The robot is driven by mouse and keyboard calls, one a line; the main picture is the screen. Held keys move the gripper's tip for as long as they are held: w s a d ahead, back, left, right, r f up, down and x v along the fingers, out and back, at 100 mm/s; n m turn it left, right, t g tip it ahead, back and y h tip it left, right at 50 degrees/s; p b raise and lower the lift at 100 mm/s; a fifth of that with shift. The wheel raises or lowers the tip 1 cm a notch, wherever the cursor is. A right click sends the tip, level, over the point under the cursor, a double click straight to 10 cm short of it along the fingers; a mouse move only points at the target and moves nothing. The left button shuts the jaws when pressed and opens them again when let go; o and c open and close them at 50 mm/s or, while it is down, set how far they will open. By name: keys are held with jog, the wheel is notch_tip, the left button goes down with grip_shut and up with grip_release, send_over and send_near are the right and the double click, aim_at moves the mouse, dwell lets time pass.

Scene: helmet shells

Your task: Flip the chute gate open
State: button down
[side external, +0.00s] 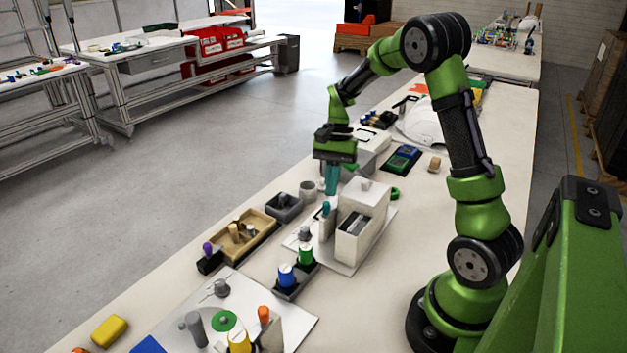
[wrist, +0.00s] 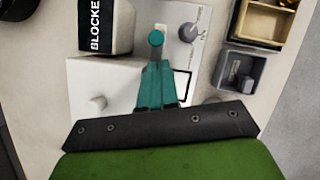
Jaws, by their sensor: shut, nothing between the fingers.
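A white box (side external: 375,202) with an opening in its front stands on a pale base plate (side external: 343,266) in the side view. In the wrist view the box (wrist: 105,25) bears lettering that reads "BLOCKE", cut off by the frame edge. A teal-tipped upright piece (side external: 326,209) stands beside the box; its round teal end (wrist: 156,38) shows just ahead of my fingers in the wrist view. I cannot tell for sure which part is the chute gate. My gripper (side external: 331,192) points down with its teal fingers (wrist: 157,66) shut and empty, close above the plate, behind the teal-tipped piece. Contact is unclear.
A small dial (wrist: 187,32) sits on the plate. A tan tray (side external: 262,232) and a grey tray (side external: 285,208) lie left of it. Blue (side external: 286,274) and green (side external: 306,253) capped pieces stand in front.

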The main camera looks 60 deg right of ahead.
jog(key=shift+s+a, duration=0.2)
jog(key=shift+a, duration=0.35)
jog(key=shift+a, duration=1.55)
jog(key=shift+d, duration=0.1)
jog(key=w+d+r, duration=0.2)
jog(key=d+r, duration=0.5)
jog(key=r, duration=0.2)
jog(key=shift+w+d+r, duration=0.2)
jog(key=shift+w, duration=0.05)
